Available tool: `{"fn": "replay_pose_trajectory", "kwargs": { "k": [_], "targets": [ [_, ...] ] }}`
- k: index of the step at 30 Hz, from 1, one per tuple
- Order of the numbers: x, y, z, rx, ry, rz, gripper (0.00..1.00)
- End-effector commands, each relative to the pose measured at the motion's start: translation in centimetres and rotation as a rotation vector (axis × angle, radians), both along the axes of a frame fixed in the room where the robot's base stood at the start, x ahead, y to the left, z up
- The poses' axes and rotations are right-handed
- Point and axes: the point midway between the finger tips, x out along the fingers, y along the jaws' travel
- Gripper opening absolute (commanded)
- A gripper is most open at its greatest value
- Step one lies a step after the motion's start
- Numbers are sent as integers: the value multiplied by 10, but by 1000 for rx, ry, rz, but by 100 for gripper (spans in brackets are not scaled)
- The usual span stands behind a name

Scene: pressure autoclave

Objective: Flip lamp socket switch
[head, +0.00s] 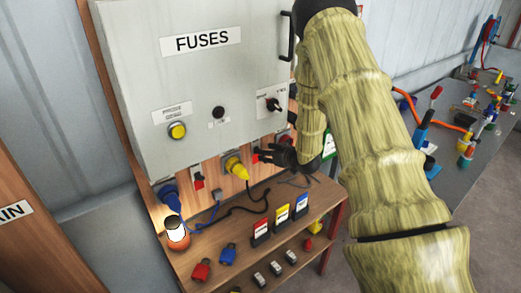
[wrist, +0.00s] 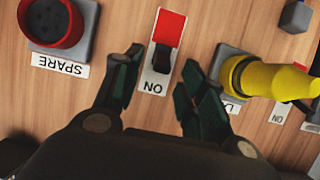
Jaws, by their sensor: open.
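A rocker switch (wrist: 160,55) with a red half, a dark half and an ON label sits on the wooden panel in the wrist view. It lies between a red socket marked SPARE (wrist: 52,22) and a yellow plug (wrist: 265,80) in a socket whose label is mostly hidden. My gripper (wrist: 162,68) is open and empty, its fingers on either side of this switch; contact cannot be told. In the head view my gripper (head: 268,156) is by the panel, right of the yellow plug (head: 236,168). Another red switch (head: 198,181) sits between the yellow and blue plugs (head: 169,196).
A grey FUSES box (head: 195,75) overhangs the sockets. Below, a wooden shelf (head: 235,232) holds an orange lamp (head: 177,233), loose cables, coloured tags and padlocks. A grey workbench (head: 470,125) with tools stands at right.

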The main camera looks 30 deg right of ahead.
Motion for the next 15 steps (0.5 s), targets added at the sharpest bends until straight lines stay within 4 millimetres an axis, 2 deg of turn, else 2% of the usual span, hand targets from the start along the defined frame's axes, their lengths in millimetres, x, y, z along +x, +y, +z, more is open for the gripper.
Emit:
{"fn": "replay_pose_trajectory", "kwargs": {
  "k": [9,15],
  "targets": [
    [33,5,-12,0,0,4,41],
    [43,6,-16,-1,0,4,41]
  ]
}}
